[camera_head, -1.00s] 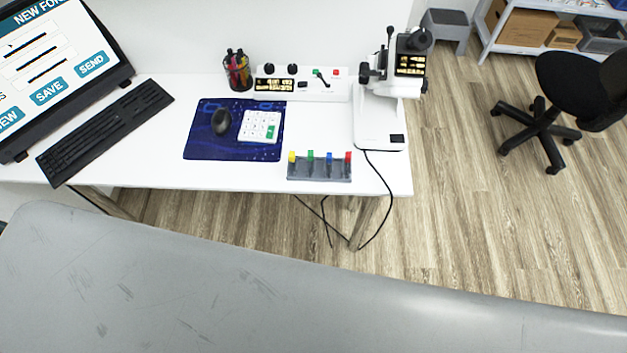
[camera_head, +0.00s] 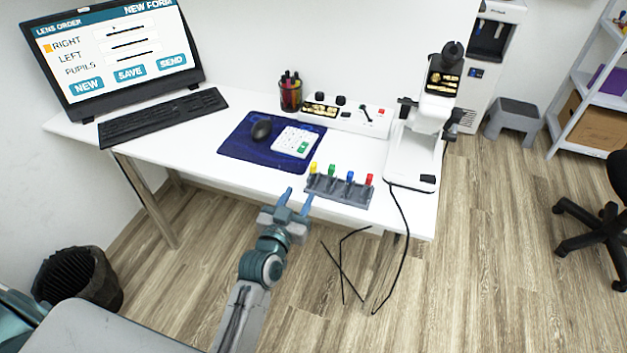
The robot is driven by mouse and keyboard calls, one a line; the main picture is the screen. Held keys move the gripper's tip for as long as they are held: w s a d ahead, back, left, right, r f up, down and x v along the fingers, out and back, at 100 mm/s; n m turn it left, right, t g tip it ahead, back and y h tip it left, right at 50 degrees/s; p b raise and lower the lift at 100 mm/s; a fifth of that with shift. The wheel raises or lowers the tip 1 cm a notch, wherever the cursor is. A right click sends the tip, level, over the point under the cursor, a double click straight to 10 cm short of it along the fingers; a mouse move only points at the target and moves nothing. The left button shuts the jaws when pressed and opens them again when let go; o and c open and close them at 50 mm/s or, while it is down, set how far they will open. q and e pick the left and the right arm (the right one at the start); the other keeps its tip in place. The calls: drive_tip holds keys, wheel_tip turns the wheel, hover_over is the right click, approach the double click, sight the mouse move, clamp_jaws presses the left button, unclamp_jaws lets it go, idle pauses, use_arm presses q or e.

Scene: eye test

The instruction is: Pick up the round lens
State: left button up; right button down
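I cannot make out a round lens for certain in the head view. A grey rack (camera_head: 338,192) stands at the front edge of the white desk (camera_head: 190,139). It carries small pieces with yellow, green, blue and red (camera_head: 369,180) tops; their lower parts are too small to tell apart. My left gripper (camera_head: 297,197) is just in front of the desk edge, to the lower left of the rack. Its two fingers are spread, with nothing seen between them. My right gripper is not in view.
A blue mat (camera_head: 237,147) with a mouse (camera_head: 261,130) and white keypad (camera_head: 297,141) lies left of the rack. A white instrument (camera_head: 411,160) stands to the right, with a control box (camera_head: 345,119) and pen cup (camera_head: 290,95) behind. Cables hang below the desk.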

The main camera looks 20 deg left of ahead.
sight(312, 170)
use_arm(q)
drive_tip(key=w, duration=0.2)
drive_tip(key=w+r+p, duration=0.1)
drive_tip(key=w, duration=0.2)
drive_tip(key=shift+w+d+r, duration=0.1)
drive_tip(key=shift+r, duration=0.05)
drive_tip(key=shift+w+d+f+p, duration=0.15)
drive_tip(key=shift+w+p, duration=0.3)
drive_tip(key=shift+w, duration=0.95)
drive_tip(key=shift+w+d+f+p, duration=0.1)
drive_tip(key=shift+w+p, duration=0.3)
drive_tip(key=shift+w, duration=1)
clamp_jaws()
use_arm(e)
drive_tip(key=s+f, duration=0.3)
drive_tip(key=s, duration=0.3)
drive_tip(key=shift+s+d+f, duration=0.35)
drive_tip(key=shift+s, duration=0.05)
